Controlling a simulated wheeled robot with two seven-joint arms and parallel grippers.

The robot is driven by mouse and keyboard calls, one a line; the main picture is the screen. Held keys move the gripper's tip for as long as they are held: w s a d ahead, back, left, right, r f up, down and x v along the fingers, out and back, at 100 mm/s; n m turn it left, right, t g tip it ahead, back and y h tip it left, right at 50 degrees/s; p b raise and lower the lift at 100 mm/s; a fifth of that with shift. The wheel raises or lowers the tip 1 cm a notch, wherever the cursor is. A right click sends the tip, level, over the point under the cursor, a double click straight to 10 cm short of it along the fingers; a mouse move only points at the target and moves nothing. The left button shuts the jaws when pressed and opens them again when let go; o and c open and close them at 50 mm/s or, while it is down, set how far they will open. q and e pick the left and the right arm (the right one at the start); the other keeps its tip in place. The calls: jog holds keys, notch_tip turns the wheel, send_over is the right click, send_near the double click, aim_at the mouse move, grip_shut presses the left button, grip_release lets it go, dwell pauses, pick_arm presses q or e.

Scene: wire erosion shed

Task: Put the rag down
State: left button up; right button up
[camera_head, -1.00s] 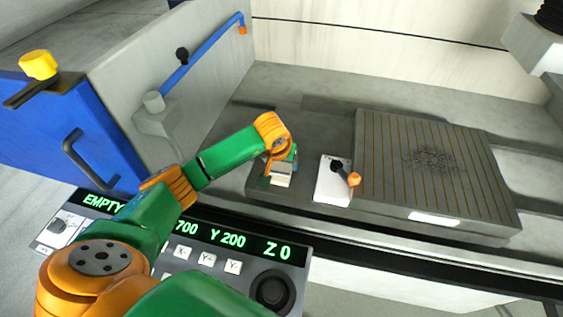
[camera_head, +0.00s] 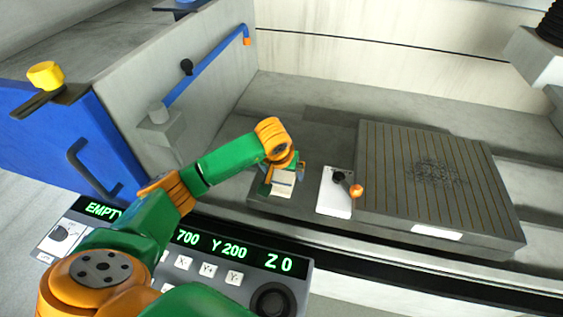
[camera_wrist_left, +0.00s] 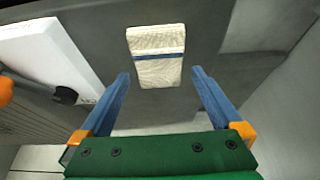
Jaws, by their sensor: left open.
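The rag (camera_head: 283,186) is a cream folded cloth with a blue stripe. It lies on the grey surface left of the white block. In the left wrist view the rag (camera_wrist_left: 157,56) lies beyond the fingertips, between their lines and apart from both. My left gripper (camera_head: 281,170) is above the rag and partly hidden by its own wrist in the head view. In the left wrist view its two blue fingers (camera_wrist_left: 160,75) are spread, with nothing between them. My right gripper is in neither view.
A white block (camera_head: 335,198) with a black and orange lever stands right of the rag. Further right is a grooved grey table (camera_head: 440,185) with a dark tangle on it. A control panel (camera_head: 240,255) runs along the front. A grey wall (camera_head: 170,65) rises at the left.

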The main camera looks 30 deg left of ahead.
aim_at(279, 189)
pick_arm(q)
jog(key=a+v, duration=0.1)
jog(key=v, duration=0.9)
jog(key=shift+d+b, duration=0.3)
jog(key=shift+d, duration=0.15)
jog(key=shift+r, duration=0.1)
